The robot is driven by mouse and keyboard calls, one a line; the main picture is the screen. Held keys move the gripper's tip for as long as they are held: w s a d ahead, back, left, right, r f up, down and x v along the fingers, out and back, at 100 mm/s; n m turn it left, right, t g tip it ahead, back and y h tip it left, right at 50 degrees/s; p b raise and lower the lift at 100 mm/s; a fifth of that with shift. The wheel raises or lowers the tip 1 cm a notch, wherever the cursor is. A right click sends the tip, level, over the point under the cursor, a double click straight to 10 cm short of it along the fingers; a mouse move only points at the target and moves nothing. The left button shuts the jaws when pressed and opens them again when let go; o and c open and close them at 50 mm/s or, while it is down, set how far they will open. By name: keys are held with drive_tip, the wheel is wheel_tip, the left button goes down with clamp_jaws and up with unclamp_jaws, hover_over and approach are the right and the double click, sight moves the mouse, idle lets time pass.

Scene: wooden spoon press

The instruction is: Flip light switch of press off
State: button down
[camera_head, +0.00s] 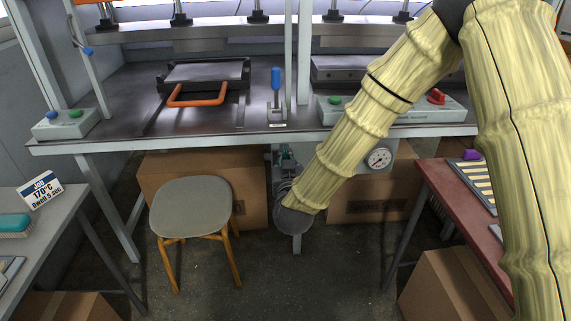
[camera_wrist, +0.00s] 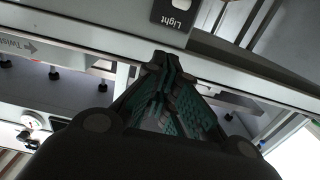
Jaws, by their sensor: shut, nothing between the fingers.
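The light switch (camera_wrist: 178,12) shows at the top edge of the wrist view. It is a dark plate marked "Light", upside down in the picture, with a pale rocker cut off by the frame edge. Which way the rocker is set I cannot tell. My gripper (camera_wrist: 161,66) is shut and empty, its fingertips just below the plate in the picture; the gap in depth is unclear. In the head view my gripper (camera_head: 284,153) points up near the press table's (camera_head: 235,139) front edge, partly hidden by my arm. I cannot pick out the switch there.
A blue-handled lever (camera_head: 276,80) stands above my gripper. Button boxes (camera_head: 65,124) and (camera_head: 452,108) sit on the press table. A grey stool (camera_head: 192,206) and cardboard boxes (camera_head: 158,173) stand left of my gripper. A red-topped table (camera_head: 448,199) stands at right.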

drive_tip(key=w, duration=0.4)
drive_tip(key=shift+w+a, duration=0.15)
drive_tip(key=shift+w, duration=0.1)
drive_tip(key=shift+s+f, duration=0.25)
drive_tip(key=shift+f, duration=0.7)
drive_tip(key=shift+s+f, duration=0.25)
drive_tip(key=shift+f, duration=0.7)
drive_tip(key=shift+f+b, duration=0.1)
drive_tip(key=shift+b, duration=0.25)
